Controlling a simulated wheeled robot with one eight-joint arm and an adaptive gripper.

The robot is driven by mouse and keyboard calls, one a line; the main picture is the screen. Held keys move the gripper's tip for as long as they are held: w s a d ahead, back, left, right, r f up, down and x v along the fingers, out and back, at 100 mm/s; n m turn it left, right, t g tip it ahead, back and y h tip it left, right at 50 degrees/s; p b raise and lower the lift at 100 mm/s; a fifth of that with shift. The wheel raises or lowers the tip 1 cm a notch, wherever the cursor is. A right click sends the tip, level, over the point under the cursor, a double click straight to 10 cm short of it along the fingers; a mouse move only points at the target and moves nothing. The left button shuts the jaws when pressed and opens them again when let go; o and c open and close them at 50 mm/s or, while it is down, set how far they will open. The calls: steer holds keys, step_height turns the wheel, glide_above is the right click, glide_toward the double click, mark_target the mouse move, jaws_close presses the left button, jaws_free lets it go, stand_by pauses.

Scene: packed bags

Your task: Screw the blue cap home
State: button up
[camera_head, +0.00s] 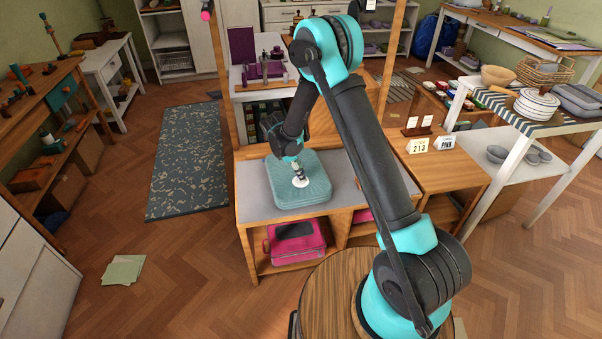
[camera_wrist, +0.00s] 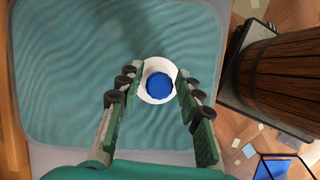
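The blue cap (camera_wrist: 159,86) is round and sits in the middle of a white round collar (camera_wrist: 154,97) on the upper face of a teal bag (camera_wrist: 60,60). The bag (camera_head: 314,198) lies flat on the grey-topped bench in the head view, with the white collar (camera_head: 301,182) showing under my gripper (camera_head: 298,174). In the wrist view my gripper (camera_wrist: 159,76) is open, its two fingers on either side of the cap. White shows between the cap and each finger. The head view does not show the blue cap clearly, and how far it is screwed in cannot be told.
A grey-topped wooden bench (camera_head: 254,196) holds the bag, with a pink bag (camera_head: 296,240) on its shelf below. Signs (camera_head: 418,146) stand on the wooden unit to the right. A round wooden top (camera_head: 325,300) is at the front. The bench top around the bag is clear.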

steer(key=n+t, duration=0.1)
steer(key=n, duration=0.2)
steer(key=n+t+y, duration=0.1)
steer(key=n, duration=0.2)
steer(key=shift+n, duration=0.4)
jaws_close()
steer(key=shift+m+g, duration=0.4)
steer(key=shift+m, duration=1.3)
steer(key=shift+m+h, duration=0.3)
steer(key=m+g, duration=0.1)
steer(key=m, duration=0.2)
